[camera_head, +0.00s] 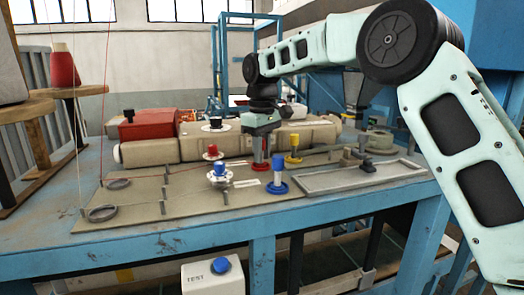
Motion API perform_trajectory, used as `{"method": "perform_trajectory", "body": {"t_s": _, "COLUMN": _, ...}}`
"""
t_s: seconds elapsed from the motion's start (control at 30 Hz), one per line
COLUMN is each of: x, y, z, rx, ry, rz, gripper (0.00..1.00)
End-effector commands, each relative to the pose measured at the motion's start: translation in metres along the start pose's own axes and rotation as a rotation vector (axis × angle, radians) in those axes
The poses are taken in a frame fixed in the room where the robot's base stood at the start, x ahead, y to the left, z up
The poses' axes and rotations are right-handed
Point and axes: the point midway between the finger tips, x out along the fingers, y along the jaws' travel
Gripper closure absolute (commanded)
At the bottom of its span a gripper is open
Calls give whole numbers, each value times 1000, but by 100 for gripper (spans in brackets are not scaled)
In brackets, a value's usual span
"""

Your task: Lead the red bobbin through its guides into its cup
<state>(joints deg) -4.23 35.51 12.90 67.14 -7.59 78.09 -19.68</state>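A red-topped bobbin with a white flange (212,152) stands on the tan board (150,207), left of my gripper. A thin red thread runs across the board from the left. My gripper (258,160) points down over the board, right of the red bobbin and apart from it. Whether the fingers are open or shut is too small to tell.
A blue-topped bobbin (219,171) stands in front of the red one. A blue post (278,188) and a yellow post (293,158) stand close to my gripper. Several small guide pins and rings (103,213) are on the board. A grey tray (345,190) lies right; a sewing machine (200,146) lies behind.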

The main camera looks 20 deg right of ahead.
Motion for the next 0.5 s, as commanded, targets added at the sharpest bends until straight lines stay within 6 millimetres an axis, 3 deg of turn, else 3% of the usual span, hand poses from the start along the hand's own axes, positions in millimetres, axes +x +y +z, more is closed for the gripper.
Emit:
{"method": "perform_trajectory", "body": {"t_s": 0.03, "x": 0, "y": 0, "z": 0, "rx": 0, "ry": 0, "rz": 0, "gripper": 66}}
{"method": "perform_trajectory", "body": {"t_s": 0.1, "x": 0, "y": 0, "z": 0, "rx": 0, "ry": 0, "rz": 0, "gripper": 52}}
{"method": "perform_trajectory", "body": {"t_s": 0.5, "x": -8, "y": 0, "z": -1, "rx": 0, "ry": 3, "rz": 1, "gripper": 52}}
